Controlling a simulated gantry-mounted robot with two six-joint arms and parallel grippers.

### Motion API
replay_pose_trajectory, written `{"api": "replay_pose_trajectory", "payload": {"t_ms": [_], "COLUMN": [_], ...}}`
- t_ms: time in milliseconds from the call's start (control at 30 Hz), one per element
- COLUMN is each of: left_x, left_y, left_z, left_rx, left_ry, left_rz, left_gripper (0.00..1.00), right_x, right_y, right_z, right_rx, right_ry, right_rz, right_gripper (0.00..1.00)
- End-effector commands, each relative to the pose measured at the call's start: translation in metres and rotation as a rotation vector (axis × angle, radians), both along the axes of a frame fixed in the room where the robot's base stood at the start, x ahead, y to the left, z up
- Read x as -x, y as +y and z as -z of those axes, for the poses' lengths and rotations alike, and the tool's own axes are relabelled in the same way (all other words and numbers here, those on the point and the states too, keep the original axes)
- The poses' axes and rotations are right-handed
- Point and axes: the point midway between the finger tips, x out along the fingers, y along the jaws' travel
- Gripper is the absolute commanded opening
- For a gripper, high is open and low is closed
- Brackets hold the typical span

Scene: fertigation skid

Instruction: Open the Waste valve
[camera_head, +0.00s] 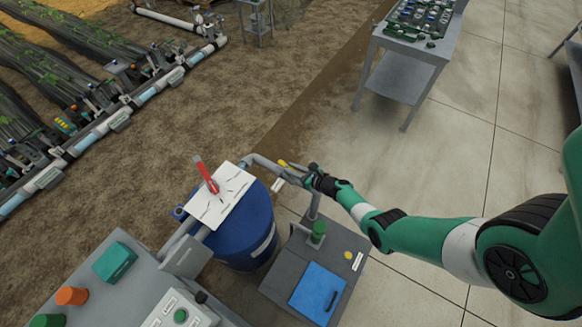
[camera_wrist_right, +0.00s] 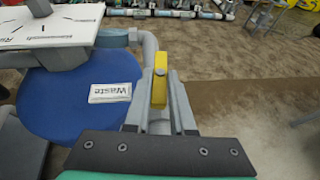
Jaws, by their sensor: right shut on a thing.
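The waste valve has a yellow lever (camera_head: 284,163) on the grey pipe beside the blue drum. The lever (camera_wrist_right: 160,78) also shows in the right wrist view, standing between the fingers. A white label reading "Waste" (camera_wrist_right: 110,92) is just left of it there. My right gripper (camera_head: 304,173) reaches in from the right and is shut on the yellow lever. Its fingers (camera_wrist_right: 162,80) hide the lever's lower part and most of the valve body. My left gripper is in neither view.
A white plate with a red lever (camera_head: 206,175) sits over the blue drum (camera_head: 245,232). A bench (camera_head: 408,50) stands at the back right. Open floor lies to the right.

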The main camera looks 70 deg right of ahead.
Motion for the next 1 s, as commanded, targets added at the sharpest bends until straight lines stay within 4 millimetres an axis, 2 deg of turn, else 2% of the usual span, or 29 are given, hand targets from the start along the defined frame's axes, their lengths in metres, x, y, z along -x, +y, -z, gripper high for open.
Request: {"api": "replay_pose_trajectory", "payload": {"t_ms": [333,867,900,1000], "left_x": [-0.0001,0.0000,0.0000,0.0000], "left_y": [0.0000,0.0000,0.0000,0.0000], "left_z": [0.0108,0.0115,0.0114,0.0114], "left_rx": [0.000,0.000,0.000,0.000], "left_ry": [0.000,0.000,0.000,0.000], "left_rz": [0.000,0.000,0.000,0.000], "left_gripper": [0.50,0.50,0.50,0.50], "right_x": [-0.0001,0.0001,0.0001,0.0001], "right_y": [-0.0052,-0.0042,-0.0042,-0.0042], "right_z": [-0.0006,-0.0017,-0.0018,-0.0016], "right_rx": [0.002,0.000,0.000,0.000], "right_ry": [-0.004,-0.003,-0.003,-0.003], "right_rz": [-0.156,-0.187,-0.187,-0.187], "right_gripper": [0.00,0.00,0.26,0.44]}}
